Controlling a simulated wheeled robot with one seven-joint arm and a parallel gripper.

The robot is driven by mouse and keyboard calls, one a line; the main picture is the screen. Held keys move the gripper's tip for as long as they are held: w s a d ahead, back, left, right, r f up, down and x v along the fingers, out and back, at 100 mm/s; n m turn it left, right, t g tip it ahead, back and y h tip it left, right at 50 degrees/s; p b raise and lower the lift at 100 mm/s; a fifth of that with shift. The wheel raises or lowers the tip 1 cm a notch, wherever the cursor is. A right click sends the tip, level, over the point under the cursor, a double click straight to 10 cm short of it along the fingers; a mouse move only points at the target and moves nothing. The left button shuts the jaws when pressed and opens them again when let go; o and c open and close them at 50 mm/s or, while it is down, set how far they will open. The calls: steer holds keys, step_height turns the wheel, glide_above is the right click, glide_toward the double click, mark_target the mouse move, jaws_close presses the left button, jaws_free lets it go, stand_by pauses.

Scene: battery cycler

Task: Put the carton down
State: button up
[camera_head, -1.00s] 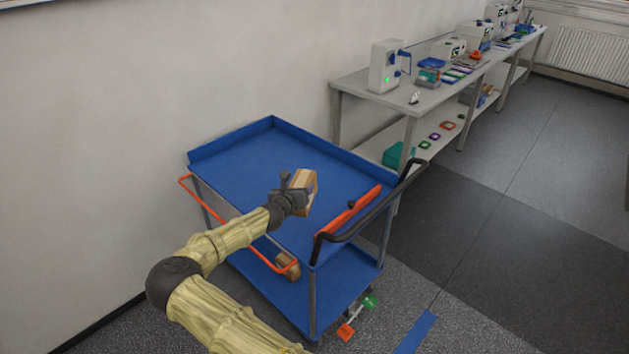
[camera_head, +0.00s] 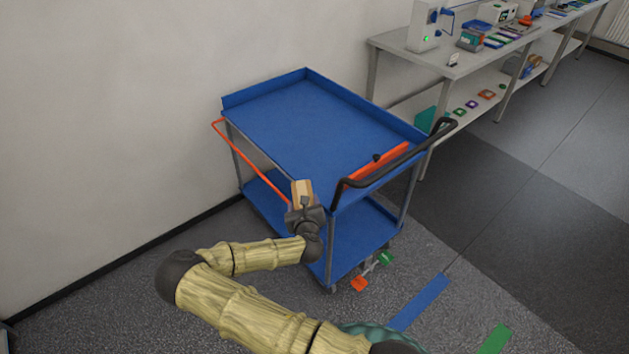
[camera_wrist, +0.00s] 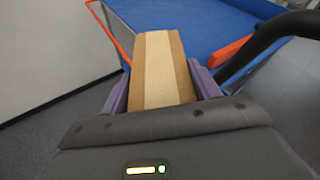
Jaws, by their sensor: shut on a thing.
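The carton (camera_head: 302,191) is a small brown box with a paler band. My gripper (camera_head: 303,203) is shut on it, in front of the trolley's near edge in the head view. In the wrist view the carton (camera_wrist: 160,70) sits between the purple fingers of my gripper (camera_wrist: 161,90), its banded face towards the camera. The blue trolley (camera_head: 310,120) has an empty-looking top tray beyond the carton. I cannot tell the carton's exact height against the tray.
The trolley has an orange rail (camera_head: 250,158) at left, a black handle (camera_head: 400,160) and an orange bar (camera_head: 378,163) at right. Its lower shelf (camera_head: 355,228) is partly hidden. A grey bench (camera_head: 460,66) with devices stands behind right. A wall borders the left.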

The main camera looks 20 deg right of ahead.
steer(key=s+a+f+n+y+b, duration=0.2)
steer(key=s+a+f+y+b, duration=0.1)
steer(key=s+a+f+b, duration=0.2)
step_height(320, 180, down, 5)
steer(key=s+b, duration=0.2)
steer(key=b, duration=0.1)
steer(key=shift+s+a+r+n+y, duration=0.2)
steer(key=shift+n+y, duration=0.1)
steer(key=shift+n, duration=0.1)
steer(key=shift+a, duration=0.15)
